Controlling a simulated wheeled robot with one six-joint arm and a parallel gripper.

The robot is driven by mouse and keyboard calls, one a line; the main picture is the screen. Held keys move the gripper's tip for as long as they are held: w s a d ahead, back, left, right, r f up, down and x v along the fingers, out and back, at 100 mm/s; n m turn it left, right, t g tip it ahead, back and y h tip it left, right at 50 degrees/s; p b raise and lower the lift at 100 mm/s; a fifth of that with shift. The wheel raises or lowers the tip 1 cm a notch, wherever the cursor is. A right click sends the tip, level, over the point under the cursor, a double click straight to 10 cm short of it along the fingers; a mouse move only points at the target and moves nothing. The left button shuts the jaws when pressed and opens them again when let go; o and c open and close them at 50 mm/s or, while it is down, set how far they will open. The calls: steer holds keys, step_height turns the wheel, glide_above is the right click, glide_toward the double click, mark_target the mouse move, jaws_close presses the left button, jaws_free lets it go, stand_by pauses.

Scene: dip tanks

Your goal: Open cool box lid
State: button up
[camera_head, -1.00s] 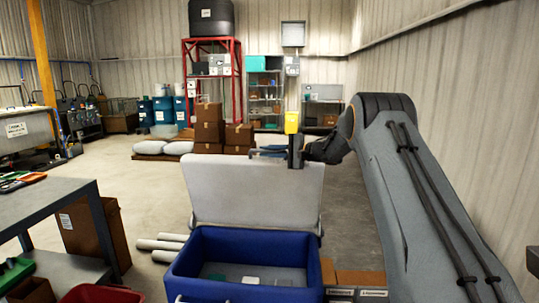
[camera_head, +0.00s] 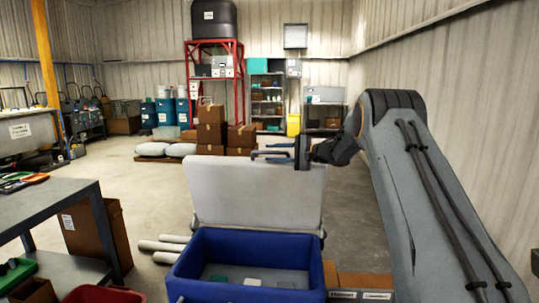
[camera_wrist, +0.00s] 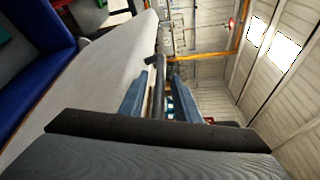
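The cool box (camera_head: 190,262) is blue and stands at the lower middle of the head view. Its pale grey lid (camera_head: 258,195) stands open, upright at the box's far side. The lid also shows in the wrist view (camera_wrist: 85,75). My gripper (camera_head: 262,151) is at the lid's top edge, toward its right half. In the wrist view, its two blue-grey fingers (camera_wrist: 157,95) are apart, with a dark bar, apparently the lid's handle (camera_wrist: 158,80), between them. I see a gap on the right finger's side; contact on the left is unclear.
Small teal and white items (camera_head: 251,281) lie inside the box. Brown blocks (camera_head: 362,281) are at its right and pale rolls (camera_head: 160,246) at its left. A grey workbench (camera_head: 55,205) stands at left. Cartons (camera_head: 210,130) stand farther back. Open floor lies beyond the lid.

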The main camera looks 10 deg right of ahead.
steer(key=shift+b+v, duration=0.75)
steer(key=shift+v, duration=2.4)
steer(key=shift+w, duration=0.1)
steer(key=shift+c, duration=0.4)
